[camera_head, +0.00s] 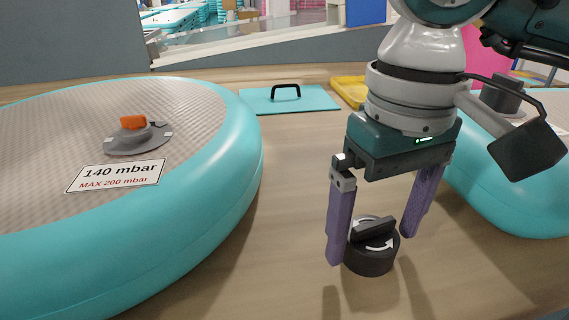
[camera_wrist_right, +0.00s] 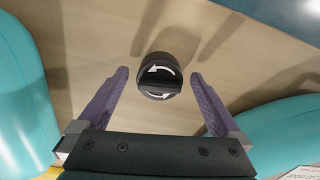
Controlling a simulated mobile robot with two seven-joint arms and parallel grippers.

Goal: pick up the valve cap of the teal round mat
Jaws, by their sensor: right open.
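The valve cap (camera_head: 371,250) is a short black cylinder with a raised grip bar and white curved arrows on top. It stands on the wooden floor to the right of the teal round mat (camera_head: 240,165). My right gripper (camera_head: 371,248) is open and points down, with its two purple fingers on either side of the cap. In the right wrist view the cap (camera_wrist_right: 159,76) lies between the fingertips (camera_wrist_right: 159,74), with a gap on each side. The mat's grey top carries a grey valve (camera_head: 140,138) with an orange plug. My left gripper is out of view.
A label (camera_head: 115,174) reading 140 mbar lies on the round mat. Another teal inflatable (camera_head: 510,205) stands close on the right. A teal panel with a black handle (camera_head: 290,100) and a yellow item (camera_head: 349,88) lie farther back.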

